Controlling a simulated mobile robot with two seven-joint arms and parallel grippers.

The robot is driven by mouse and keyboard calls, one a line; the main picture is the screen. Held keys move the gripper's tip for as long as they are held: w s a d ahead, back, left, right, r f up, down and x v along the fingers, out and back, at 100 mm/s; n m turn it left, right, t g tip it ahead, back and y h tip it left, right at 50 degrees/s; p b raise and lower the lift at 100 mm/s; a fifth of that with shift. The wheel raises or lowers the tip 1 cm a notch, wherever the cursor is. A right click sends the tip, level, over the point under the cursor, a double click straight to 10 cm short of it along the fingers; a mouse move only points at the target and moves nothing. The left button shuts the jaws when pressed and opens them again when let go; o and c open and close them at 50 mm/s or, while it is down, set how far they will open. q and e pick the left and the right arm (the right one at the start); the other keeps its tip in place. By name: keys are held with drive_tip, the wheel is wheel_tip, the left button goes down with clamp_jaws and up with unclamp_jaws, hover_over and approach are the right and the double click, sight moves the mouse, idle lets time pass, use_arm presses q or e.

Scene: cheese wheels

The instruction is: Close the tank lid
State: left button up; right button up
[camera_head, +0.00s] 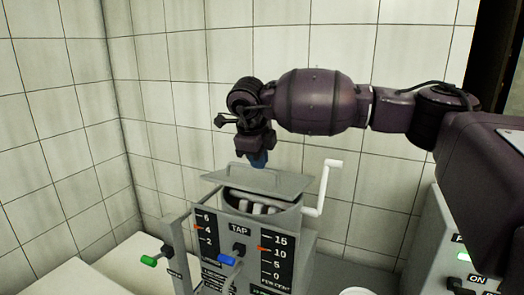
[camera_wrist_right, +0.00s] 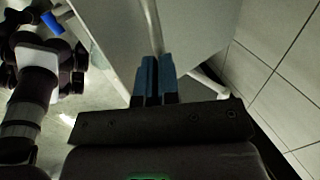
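The grey tank (camera_head: 300,217) stands in the middle of the head view, its round mouth partly uncovered. The flat tank lid (camera_head: 275,181) is tilted above the mouth, with a dark gap at the front through which pale parts show inside. My right gripper (camera_head: 258,162) is at the lid's far upper edge, pointing down. In the right wrist view, its blue fingers (camera_wrist_right: 157,78) are close together on a thin ridge of the grey lid (camera_wrist_right: 115,35). The lid partly hides the fingertips in the head view. My left gripper does not show in the head view.
A white crank handle (camera_head: 327,190) rises at the tank's right. The front panel carries a blue tap lever (camera_head: 228,260), and a green-tipped lever (camera_head: 149,261) sticks out at left. A control box (camera_head: 450,255) stands at right. Tiled walls are close behind.

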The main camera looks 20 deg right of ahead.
drive_tip(key=shift+o, duration=1.1)
drive_tip(key=shift+r, duration=0.3)
drive_tip(key=o, duration=0.4)
drive_tip(key=shift+w+d+f, duration=0.25)
drive_tip(key=shift+w+d, duration=0.1)
drive_tip(key=shift+w, duration=0.1)
drive_tip(key=shift+s+a+r, duration=0.15)
drive_tip(key=shift+s+r, duration=0.05)
drive_tip(key=shift+a+r, duration=0.1)
drive_tip(key=shift+r, duration=0.4)
drive_tip(key=v, duration=0.9)
drive_tip(key=shift+s+a+r, duration=0.1)
drive_tip(key=shift+s+r, duration=0.05)
drive_tip(key=shift+r, duration=0.15)
drive_tip(key=shift+c, duration=0.4)
